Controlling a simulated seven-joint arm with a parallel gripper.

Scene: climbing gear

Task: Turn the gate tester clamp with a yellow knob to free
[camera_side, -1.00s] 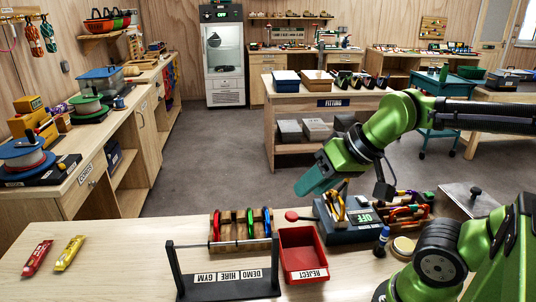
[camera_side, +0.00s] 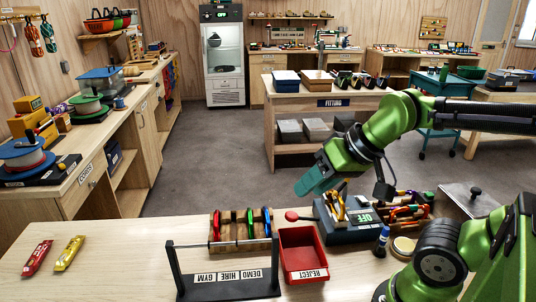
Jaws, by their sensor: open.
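The gate tester (camera_side: 348,236) is a dark blue-grey box on the bench, right of the middle in the side view. Its small screen (camera_side: 366,217) shows green letters, too small to read surely. Yellow parts (camera_side: 341,208) stand at its left end; I cannot tell which is the clamp's knob or how it is turned. My gripper (camera_side: 307,187), with teal fingers, is open and empty. In the picture it hangs above and left of the tester, apart from it.
A red reject tray (camera_side: 303,262) is left of the tester, with a round red piece (camera_side: 291,216) near it. A rack of coloured carabiners (camera_side: 240,232) and a black labelled stand (camera_side: 226,286) are further left. A crate of gear (camera_side: 408,212) is on the right.

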